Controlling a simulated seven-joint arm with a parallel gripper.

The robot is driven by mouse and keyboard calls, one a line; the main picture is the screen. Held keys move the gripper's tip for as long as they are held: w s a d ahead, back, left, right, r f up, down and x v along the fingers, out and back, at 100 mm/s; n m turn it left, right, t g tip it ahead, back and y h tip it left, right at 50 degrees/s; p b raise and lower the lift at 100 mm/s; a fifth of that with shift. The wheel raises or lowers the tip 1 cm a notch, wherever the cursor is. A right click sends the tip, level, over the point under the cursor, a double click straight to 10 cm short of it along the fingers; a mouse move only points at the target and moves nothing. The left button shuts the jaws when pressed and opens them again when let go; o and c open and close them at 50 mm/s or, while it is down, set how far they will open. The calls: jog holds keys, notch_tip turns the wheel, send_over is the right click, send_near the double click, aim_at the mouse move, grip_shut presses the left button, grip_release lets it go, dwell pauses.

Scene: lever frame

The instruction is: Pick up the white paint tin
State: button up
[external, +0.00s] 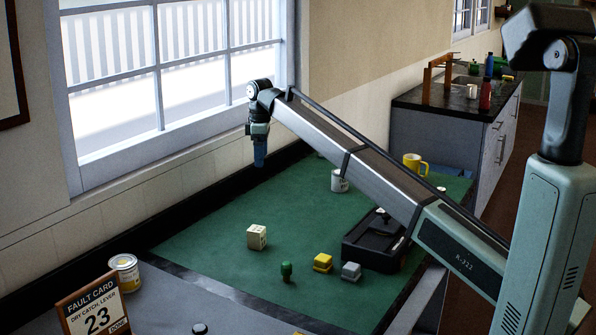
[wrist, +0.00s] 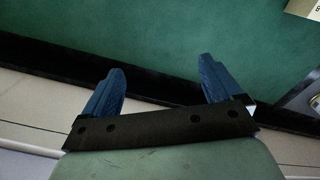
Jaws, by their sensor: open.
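A paint tin (external: 125,272) with a pale label and a yellow band stands upright at the lower left of the external view, on the grey surface beside the green mat. I cannot clearly identify it in the wrist view. My gripper (external: 260,158) points down near the window, above the far left edge of the mat, well apart from the tin. In the wrist view my gripper (wrist: 165,82) shows two blue fingers spread wide with nothing between them.
A fault card (external: 94,306) stands close to the tin. The green mat (external: 205,245) holds a cream block (external: 256,237), a green piece (external: 286,271), yellow (external: 322,262) and grey (external: 350,271) blocks, a black tray (external: 365,250) and mugs. The mat's left part is clear.

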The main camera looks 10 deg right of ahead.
jog(key=w+d+m, duration=0.1)
jog(key=w+d, duration=0.2)
jog(key=d, duration=0.6)
jog(key=w+d+m, duration=0.1)
jog(key=w+d, duration=0.2)
jog(key=d, duration=0.5)
jog(key=m, duration=1)
send_near(340, 179)
notch_tip(340, 179, up, 2)
jog(key=w+d, duration=0.1)
jog(key=w, duration=0.2)
notch_tip(340, 179, down, 14)
jog(key=shift+r, duration=0.15)
jog(key=c, duration=1.2)
jog(key=shift+r, duration=0.1)
jog(key=shift+c, duration=0.2)
